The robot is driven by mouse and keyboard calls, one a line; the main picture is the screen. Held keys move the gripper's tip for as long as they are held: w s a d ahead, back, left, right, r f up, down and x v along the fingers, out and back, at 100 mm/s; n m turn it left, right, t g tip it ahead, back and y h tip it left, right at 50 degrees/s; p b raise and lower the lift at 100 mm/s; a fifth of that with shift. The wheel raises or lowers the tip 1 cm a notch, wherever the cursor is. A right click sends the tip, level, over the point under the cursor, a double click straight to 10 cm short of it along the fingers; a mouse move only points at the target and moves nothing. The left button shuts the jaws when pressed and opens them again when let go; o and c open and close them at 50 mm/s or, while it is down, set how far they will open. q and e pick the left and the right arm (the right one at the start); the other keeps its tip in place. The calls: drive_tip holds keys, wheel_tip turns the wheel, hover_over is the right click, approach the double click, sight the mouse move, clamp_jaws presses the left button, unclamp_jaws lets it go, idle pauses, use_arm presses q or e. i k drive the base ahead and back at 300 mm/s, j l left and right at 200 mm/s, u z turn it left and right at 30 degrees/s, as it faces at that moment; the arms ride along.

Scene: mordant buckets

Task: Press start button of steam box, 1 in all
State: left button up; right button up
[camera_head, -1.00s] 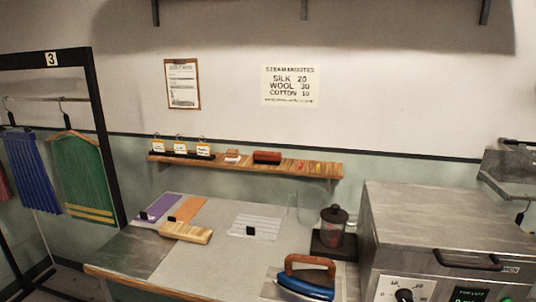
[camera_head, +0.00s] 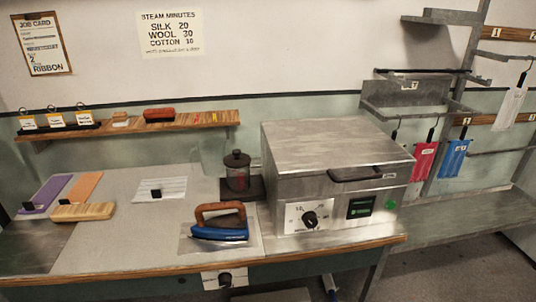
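The steam box (camera_head: 325,150) is a grey metal box with a closed lid and a dark handle (camera_head: 356,174), standing at the right end of the worktable. Its front has a white dial panel with a black knob (camera_head: 310,219), a small dark display with green text (camera_head: 361,207) too small to read, and a round green button (camera_head: 390,204) at the right. Neither of my grippers is in view, and nothing covers the button.
A blue iron (camera_head: 220,232) with a wooden handle and a dark-lidded jar (camera_head: 237,172) stand left of the box. A wall sign (camera_head: 169,34) reads silk 20, wool 30, cotton 10. A rack with pink and blue hanging pieces (camera_head: 454,158) is at the right.

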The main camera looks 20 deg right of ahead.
sight(391, 204)
drive_tip(key=z, duration=1.65)
